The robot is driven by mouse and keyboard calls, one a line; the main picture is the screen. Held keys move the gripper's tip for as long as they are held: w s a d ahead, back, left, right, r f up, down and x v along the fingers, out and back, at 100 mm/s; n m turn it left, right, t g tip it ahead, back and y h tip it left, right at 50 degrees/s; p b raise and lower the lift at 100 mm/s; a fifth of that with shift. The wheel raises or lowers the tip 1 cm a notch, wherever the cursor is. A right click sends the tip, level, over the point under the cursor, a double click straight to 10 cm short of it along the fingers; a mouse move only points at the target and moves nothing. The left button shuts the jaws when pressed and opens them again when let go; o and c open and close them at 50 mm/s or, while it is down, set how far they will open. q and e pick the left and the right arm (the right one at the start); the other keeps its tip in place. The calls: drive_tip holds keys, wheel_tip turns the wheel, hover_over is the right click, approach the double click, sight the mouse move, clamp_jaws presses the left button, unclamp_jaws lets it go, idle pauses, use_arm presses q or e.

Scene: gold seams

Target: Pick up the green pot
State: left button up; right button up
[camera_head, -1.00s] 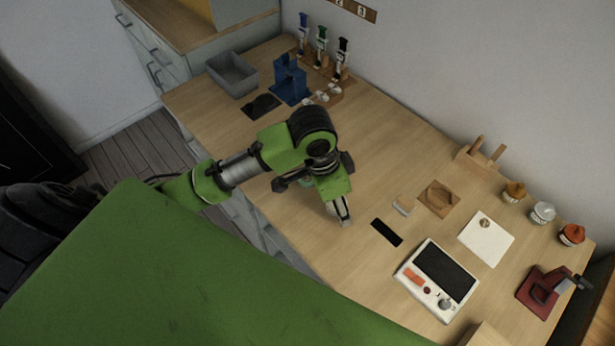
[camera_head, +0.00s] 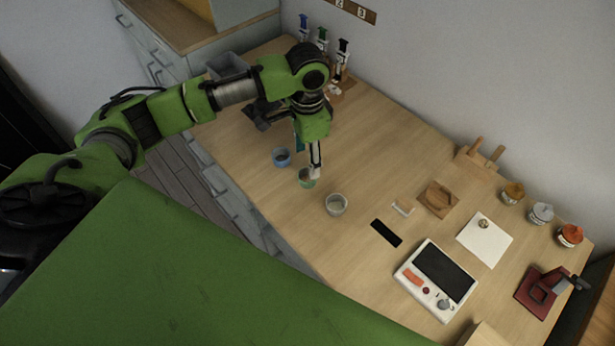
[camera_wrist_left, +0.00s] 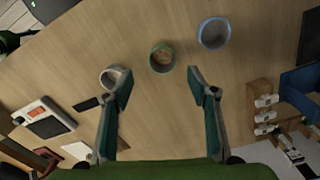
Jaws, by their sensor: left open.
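The green pot (camera_head: 307,183) stands upright on the wooden table, between a blue pot (camera_head: 282,157) and a grey pot (camera_head: 337,204). In the head view my left gripper (camera_head: 314,172) is over it and hides part of it. In the left wrist view the green-rimmed pot (camera_wrist_left: 162,58) lies ahead of and between the two fingertips of my open, empty left gripper (camera_wrist_left: 160,82). The blue-rimmed pot (camera_wrist_left: 214,33) is beyond the right finger. The grey pot (camera_wrist_left: 115,77) is close by the left fingertip; I cannot tell if they touch. My right gripper is not in view.
A white device with a dark screen (camera_head: 436,282), a wooden block with a round hollow (camera_head: 437,199), a white pad (camera_head: 486,239) and a red stand (camera_head: 542,291) occupy the right. Lidded jars (camera_head: 541,213) line the wall. A grey bin (camera_head: 226,66) is at back left.

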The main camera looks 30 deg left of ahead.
sight(307, 181)
use_arm(q)
wheel_tip(307, 181, down, 2)
drive_tip(key=shift+w+a+f+p, duration=0.1)
drive_tip(key=shift+f+p, duration=0.3)
drive_tip(key=shift+f, duration=1)
drive_tip(key=shift+w+f+p, duration=0.1)
drive_tip(key=shift+f+p, duration=0.25)
drive_tip(key=shift+f, duration=1)
drive_tip(key=shift+c, duration=0.4)
drive_tip(key=c, duration=0.8)
